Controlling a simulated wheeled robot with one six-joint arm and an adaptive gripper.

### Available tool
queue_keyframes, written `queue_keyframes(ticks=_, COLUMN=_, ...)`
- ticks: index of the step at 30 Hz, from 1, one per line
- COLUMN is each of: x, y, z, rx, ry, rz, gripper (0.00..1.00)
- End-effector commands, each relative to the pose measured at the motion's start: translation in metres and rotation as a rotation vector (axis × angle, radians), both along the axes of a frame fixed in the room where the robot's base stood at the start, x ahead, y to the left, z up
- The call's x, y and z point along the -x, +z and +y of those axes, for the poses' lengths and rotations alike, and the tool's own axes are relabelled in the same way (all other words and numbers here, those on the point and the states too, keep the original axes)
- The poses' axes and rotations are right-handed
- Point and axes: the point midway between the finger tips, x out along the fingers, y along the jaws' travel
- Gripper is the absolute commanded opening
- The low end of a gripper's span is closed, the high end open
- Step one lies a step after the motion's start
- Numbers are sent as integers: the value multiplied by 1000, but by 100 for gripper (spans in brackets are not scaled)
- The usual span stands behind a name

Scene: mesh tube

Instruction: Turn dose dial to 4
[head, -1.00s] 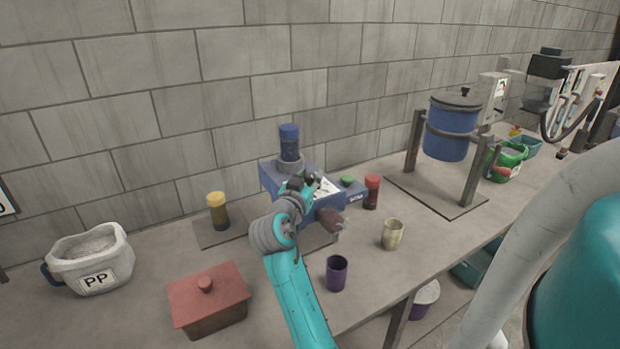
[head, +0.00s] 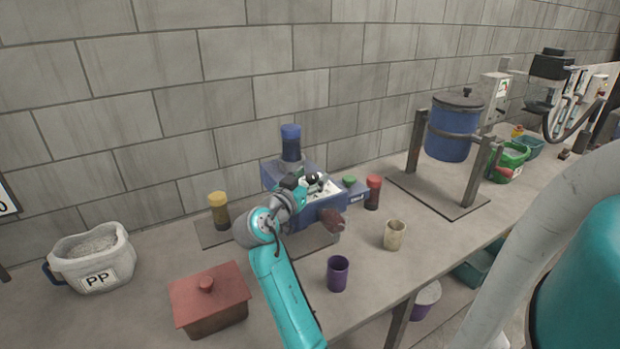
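The blue dosing machine (head: 331,211) stands on the bench against the wall, with a blue-capped dark canister (head: 291,142) on top. Its light dial plate (head: 331,190) shows in part on the sloped front. The dial itself and its numbers are hidden or too small to read. My gripper (head: 316,182) is right at the plate, at the end of my teal arm. Its fingers are small and partly covered by the wrist, so I cannot tell whether they are open or shut, or whether they touch the dial.
A green button (head: 349,181) is on the machine's right side. Red-capped (head: 373,192) and yellow-capped (head: 219,211) jars flank the machine. A beige cup (head: 395,235), purple cup (head: 338,273), red lidded box (head: 210,299) and PP tub (head: 91,258) stand nearby. A blue drum (head: 451,133) stands right.

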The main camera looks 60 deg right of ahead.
Motion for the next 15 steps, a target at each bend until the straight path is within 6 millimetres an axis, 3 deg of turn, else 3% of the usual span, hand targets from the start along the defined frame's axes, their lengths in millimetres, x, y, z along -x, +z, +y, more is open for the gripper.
queue_keyframes(ticks=8, x=-1, y=0, z=16, rx=0, ry=3, rz=-1, gripper=61)
queue_keyframes(ticks=15, x=-1, y=0, z=63, rx=0, ry=5, rz=0, gripper=61)
